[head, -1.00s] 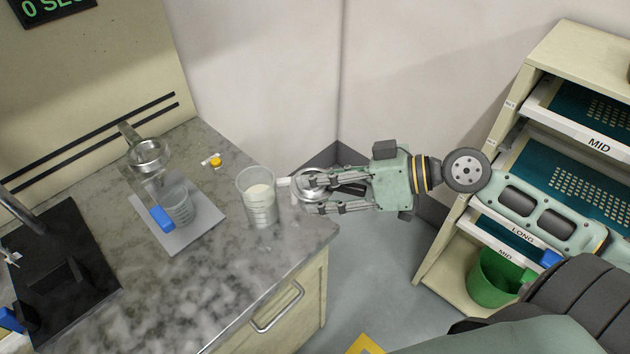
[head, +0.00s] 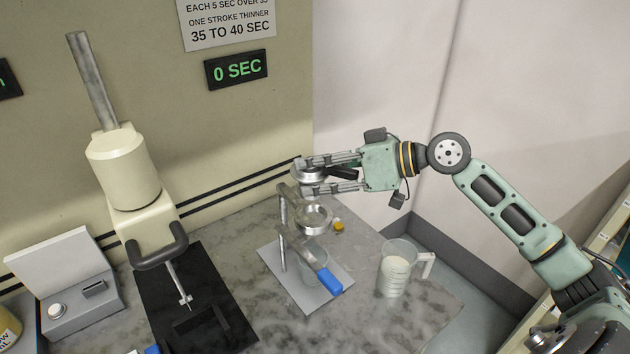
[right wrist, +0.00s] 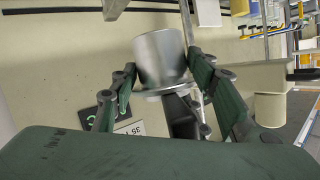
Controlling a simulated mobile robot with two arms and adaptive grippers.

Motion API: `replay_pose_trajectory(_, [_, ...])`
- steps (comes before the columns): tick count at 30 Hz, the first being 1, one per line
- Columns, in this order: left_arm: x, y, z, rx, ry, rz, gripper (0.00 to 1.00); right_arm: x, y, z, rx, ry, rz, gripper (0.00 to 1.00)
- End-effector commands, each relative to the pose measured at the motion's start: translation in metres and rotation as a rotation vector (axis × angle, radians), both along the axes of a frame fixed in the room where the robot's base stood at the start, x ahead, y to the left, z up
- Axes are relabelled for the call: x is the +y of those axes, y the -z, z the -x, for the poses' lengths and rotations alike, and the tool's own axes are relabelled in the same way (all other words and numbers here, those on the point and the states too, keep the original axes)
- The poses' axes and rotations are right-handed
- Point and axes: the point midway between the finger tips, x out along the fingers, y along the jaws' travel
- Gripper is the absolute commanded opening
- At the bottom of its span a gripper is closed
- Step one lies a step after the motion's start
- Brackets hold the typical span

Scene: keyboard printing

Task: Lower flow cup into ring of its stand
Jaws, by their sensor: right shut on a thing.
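The metal flow cup (head: 307,174) is in my right gripper (head: 308,178), whose fingers are closed around it. In the right wrist view the silver cup (right wrist: 160,58) with its flange sits between the fingers (right wrist: 160,85). The stand has a grey base plate (head: 340,290), an upright post and a metal ring (head: 314,217). In the head view the cup appears above and slightly left of the ring, apart from it; the exact height gap is hard to tell. A clear beaker (head: 314,258) stands under the ring. My left gripper is out of view.
A blue-handled tool (head: 328,280) lies across the front of the stand. A pitcher of pale liquid (head: 396,268) stands to the right, and a small yellow item (head: 338,226) lies behind. A black-based device (head: 125,170) is at left. The timer (head: 236,68) reads 0 SEC.

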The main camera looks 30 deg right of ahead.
Motion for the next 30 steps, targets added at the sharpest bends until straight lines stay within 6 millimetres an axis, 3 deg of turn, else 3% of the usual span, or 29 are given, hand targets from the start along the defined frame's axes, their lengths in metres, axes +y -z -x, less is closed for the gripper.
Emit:
replay_pose_trajectory(14, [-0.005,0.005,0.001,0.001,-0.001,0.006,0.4,0.0,0.005,0.0,-0.001,0.0,-0.002,0.0])
replay_pose_trajectory(30, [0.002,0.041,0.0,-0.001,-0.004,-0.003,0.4,0.0,0.052,0.0,-0.001,0.0,-0.002,0.0])
